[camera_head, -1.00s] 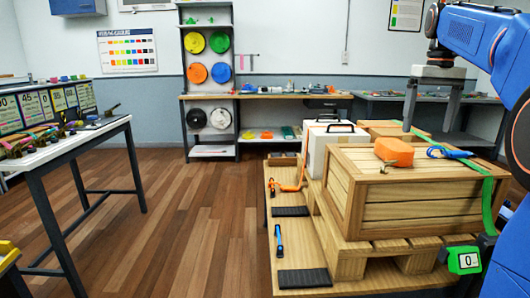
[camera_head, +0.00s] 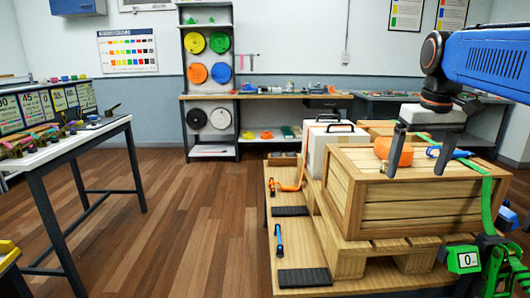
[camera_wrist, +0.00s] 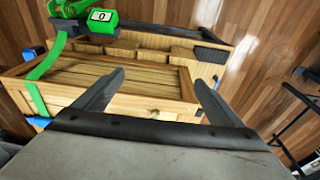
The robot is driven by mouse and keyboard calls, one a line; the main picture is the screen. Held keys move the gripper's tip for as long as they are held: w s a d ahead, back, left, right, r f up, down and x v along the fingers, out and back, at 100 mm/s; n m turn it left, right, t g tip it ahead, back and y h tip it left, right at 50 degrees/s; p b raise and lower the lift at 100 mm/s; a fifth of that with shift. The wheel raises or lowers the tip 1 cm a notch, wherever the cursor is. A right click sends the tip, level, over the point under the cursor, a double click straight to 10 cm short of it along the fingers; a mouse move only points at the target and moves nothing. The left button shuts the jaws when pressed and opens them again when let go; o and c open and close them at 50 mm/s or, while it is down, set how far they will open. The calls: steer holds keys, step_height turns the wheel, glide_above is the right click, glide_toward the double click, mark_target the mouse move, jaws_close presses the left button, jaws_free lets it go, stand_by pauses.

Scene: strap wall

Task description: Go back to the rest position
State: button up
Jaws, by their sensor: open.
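My gripper (camera_head: 421,152) is open and empty. In the head view its two dark fingers hang down over the front of the wooden crate (camera_head: 400,213), at the right. In the wrist view the fingers (camera_wrist: 155,95) are spread apart with the crate (camera_wrist: 140,80) beyond them. A green strap (camera_head: 487,205) runs over the crate's right end, down to a green ratchet (camera_head: 495,265) and a green box marked 0 (camera_head: 464,260).
The crate sits on a wooden pallet (camera_head: 385,246) beside a white case (camera_head: 325,145). An orange hook strap (camera_head: 292,186) and a blue tool (camera_head: 279,241) lie on the ledge to the left. A work table (camera_head: 75,145) stands at the left, with open floor between.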

steer(key=s+a+f+t, duration=0.1)
steer(key=s+a+f, duration=0.2)
steer(key=s+f, duration=0.6)
steer(key=s+a+f+t, duration=0.2)
steer(key=s+a+f, duration=0.2)
steer(key=s+f, duration=0.6)
step_height(320, 180, down, 5)
steer(key=shift+a+r, duration=0.15)
steer(key=shift+a, duration=0.05)
steer(key=shift+s, duration=0.1)
steer(key=shift+c, duration=0.2)
